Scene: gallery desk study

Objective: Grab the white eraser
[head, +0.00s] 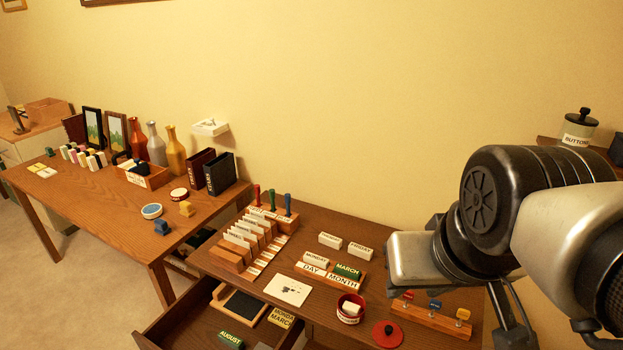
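A small white block (352,308) sits in a round red tin (341,316) on the near desk; it may be the white eraser, but its label is too small to read. The tin is open, and a red round lid (387,335) with a dark knob lies just right of it. Several small white blocks with coloured bands (85,157) also stand in a row on the far left desk. My arm comes in from the right, over the near desk's right side. A dark part, probably my gripper (513,326), shows low at right, apart from the tin; its fingers are unclear.
A wooden rack with small coloured tags (430,322) stands between the tin and my arm. Day and month blocks sit on a wooden holder (320,279) behind the tin. A white card (287,290) lies to the left. An open drawer (185,318) juts out at the front.

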